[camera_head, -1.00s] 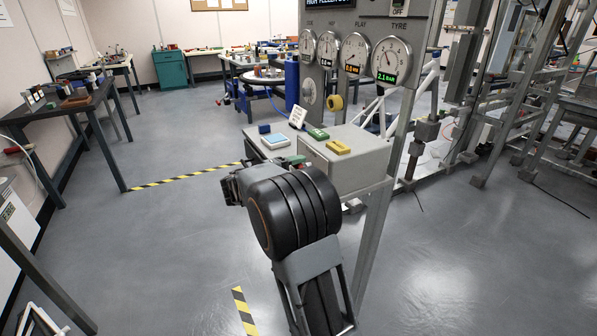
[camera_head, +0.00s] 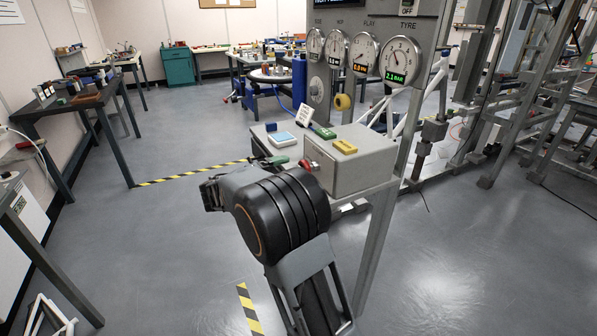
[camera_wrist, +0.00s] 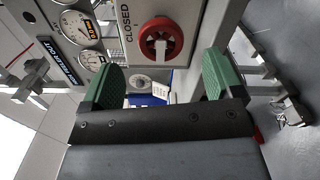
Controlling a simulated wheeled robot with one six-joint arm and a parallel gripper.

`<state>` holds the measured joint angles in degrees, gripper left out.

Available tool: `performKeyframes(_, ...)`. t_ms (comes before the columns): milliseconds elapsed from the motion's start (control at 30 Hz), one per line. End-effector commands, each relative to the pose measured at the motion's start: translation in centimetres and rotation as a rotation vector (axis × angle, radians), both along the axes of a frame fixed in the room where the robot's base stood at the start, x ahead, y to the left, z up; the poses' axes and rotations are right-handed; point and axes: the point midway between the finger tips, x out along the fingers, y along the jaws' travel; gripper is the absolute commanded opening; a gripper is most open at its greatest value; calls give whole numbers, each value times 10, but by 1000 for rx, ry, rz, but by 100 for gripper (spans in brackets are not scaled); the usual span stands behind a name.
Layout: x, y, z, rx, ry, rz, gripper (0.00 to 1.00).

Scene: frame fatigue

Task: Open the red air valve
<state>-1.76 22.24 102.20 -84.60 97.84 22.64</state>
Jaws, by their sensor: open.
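The red air valve (camera_wrist: 161,38) is a round red knob with a pale handle bar across it, on a light panel marked CLOSED. In the wrist view it lies in the upper middle, just beyond the gap between my two green fingers. My gripper (camera_wrist: 162,66) is open and empty, and no finger is seen touching the knob. In the head view the red valve (camera_head: 309,166) shows small on the left end of the grey box, partly cut off. My gripper is mostly hidden there behind my arm; a green finger shows left of the valve.
The grey box (camera_head: 365,170) stands on a metal frame, with a yellow block (camera_head: 344,147) on top. Round gauges (camera_head: 401,61) hang above it. A dark workbench (camera_head: 75,105) is at the left. The floor between is open.

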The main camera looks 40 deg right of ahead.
Motion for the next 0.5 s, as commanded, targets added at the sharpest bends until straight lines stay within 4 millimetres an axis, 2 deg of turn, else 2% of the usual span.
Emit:
performKeyframes(33, 2, 11, 1, 0, 0, 5, 86)
performKeyframes(200, 6, 41, 0, 1, 1, 2, 86)
performKeyframes(500, 9, 67, 0, 0, 1, 0, 86)
